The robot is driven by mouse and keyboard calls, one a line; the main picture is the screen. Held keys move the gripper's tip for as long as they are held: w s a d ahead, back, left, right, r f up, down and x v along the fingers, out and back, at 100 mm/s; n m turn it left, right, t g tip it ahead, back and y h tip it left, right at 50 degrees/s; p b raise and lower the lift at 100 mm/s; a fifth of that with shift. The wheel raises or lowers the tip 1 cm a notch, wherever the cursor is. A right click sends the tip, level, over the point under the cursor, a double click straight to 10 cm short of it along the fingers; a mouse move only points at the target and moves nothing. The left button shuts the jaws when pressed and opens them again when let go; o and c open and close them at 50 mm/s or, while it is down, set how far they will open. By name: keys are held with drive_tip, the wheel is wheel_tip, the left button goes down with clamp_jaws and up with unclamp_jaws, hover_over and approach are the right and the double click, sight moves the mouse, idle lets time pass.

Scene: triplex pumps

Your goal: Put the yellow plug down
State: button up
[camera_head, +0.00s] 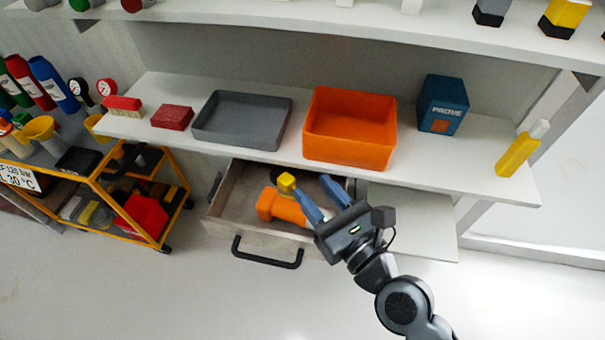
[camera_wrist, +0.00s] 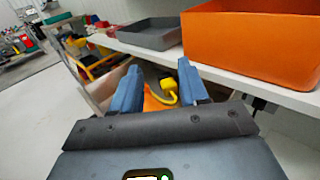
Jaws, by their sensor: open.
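The yellow plug (camera_head: 287,182) is at the open drawer (camera_head: 235,183), just above or against an orange object (camera_head: 281,208) lying inside it. I cannot tell whether the plug rests on anything. My gripper (camera_head: 312,187) is open, its two blue fingers spread over the drawer, with the plug just beyond the left finger. In the wrist view the plug (camera_wrist: 168,85) shows between and beyond the fingers of my gripper (camera_wrist: 158,70), apart from both. A curved yellow piece runs down from it beside the orange object (camera_wrist: 155,103).
Above the drawer, a shelf holds a grey tray (camera_head: 240,140), an orange bin (camera_head: 348,155), a blue box (camera_head: 443,105) and a yellow bottle (camera_head: 520,152). The drawer has a black handle (camera_head: 267,258). An orange-framed cart (camera_head: 135,231) stands left. The floor in front is clear.

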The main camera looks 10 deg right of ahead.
drive_tip(key=shift+b+v, duration=0.5)
drive_tip(key=shift+v, duration=2.05)
drive_tip(key=s+d+f+n+h, duration=0.2)
drive_tip(key=s+d+n+h, duration=0.3)
drive_tip(key=s+d+n, duration=0.65)
drive_tip(key=s+r+n+h, duration=0.1)
drive_tip(key=s+r+n, duration=0.2)
drive_tip(key=s+n, duration=0.5)
drive_tip(key=s+r+n+g+h, duration=0.1)
drive_tip(key=s+r+n, duration=0.2)
drive_tip(key=s+n, duration=0.4)
drive_tip(key=n, duration=0.4)
drive_tip(key=shift+s+d+g+h, duration=0.3)
drive_tip(key=shift+s+d, duration=0.1)
drive_tip(key=shift+r+n, duration=0.1)
drive_tip(key=shift+n, duration=0.15)
